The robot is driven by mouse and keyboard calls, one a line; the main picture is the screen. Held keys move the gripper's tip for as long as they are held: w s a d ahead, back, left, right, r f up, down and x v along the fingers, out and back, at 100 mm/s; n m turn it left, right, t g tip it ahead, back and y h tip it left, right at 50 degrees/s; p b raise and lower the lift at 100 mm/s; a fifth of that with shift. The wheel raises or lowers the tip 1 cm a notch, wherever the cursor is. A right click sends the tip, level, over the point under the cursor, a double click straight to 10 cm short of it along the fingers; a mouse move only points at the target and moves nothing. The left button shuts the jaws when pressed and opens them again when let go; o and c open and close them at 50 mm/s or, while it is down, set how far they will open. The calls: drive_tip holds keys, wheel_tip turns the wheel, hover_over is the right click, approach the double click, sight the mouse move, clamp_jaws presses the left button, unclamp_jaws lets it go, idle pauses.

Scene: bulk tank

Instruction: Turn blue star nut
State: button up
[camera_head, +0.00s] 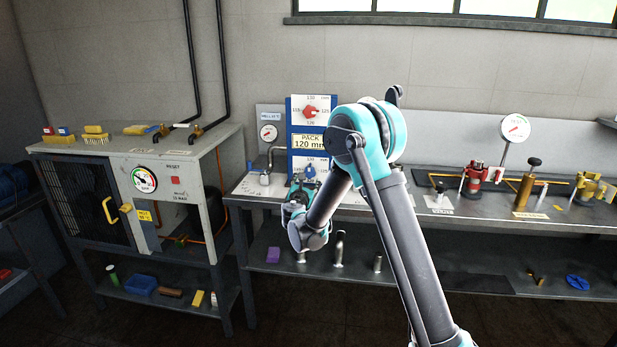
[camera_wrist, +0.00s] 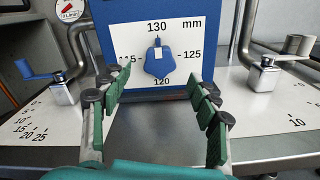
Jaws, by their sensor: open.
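A blue star-shaped knob (camera_wrist: 160,65), which looks like the blue star nut, sits on a white dial plate (camera_wrist: 200,35) marked 115, 120, 125 and 130 mm. A narrow blue tip and small pale mark on its upper part face the 130. In the head view the blue knob (camera_head: 310,171) is on the lower dial of the blue panel. My gripper (camera_wrist: 163,88) is open and empty, its green-padded fingers spread left and right below and in front of the knob, apart from it. In the head view my gripper (camera_head: 298,192) is low before the panel and partly hidden by my arm.
A red knob (camera_head: 310,111) is on the upper dial. A metal fitting with a blue handle (camera_wrist: 42,76) stands left of the panel, and another metal fitting (camera_wrist: 264,74) stands right. The bench top (camera_wrist: 160,150) is bare below the dial.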

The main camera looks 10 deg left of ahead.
drive_tip(key=s, duration=0.6)
drive_tip(key=shift+a, duration=0.1)
drive_tip(key=s+d+f+m+g+h, duration=0.15)
drive_tip(key=s+d+m+g, duration=0.3)
drive_tip(key=d+m, duration=0.65)
drive_tip(key=s+d+m+g+h, duration=0.3)
drive_tip(key=s+d+m, duration=0.25)
drive_tip(key=d, duration=1.05)
drive_tip(key=s+d+f+m+g+y, duration=0.1)
drive_tip(key=s+d+f+m+g, duration=0.2)
drive_tip(key=s, duration=0.5)
drive_tip(key=s+d+f+m+g+y, duration=0.1)
drive_tip(key=s+d+f+m, duration=0.1)
drive_tip(key=s+d+m, duration=0.4)
drive_tip(key=s+a+f+m+g+y, duration=0.1)
drive_tip(key=s+f+m, duration=0.1)
drive_tip(key=s, duration=0.5)
drive_tip(key=s+a+f+m+g+y, duration=0.1)
drive_tip(key=s+f+m+y, duration=0.1)
drive_tip(key=s, duration=0.6)
drive_tip(key=f+m, duration=0.1)
drive_tip(key=m, duration=0.1)
drive_tip(key=shift+a+m, duration=0.35)
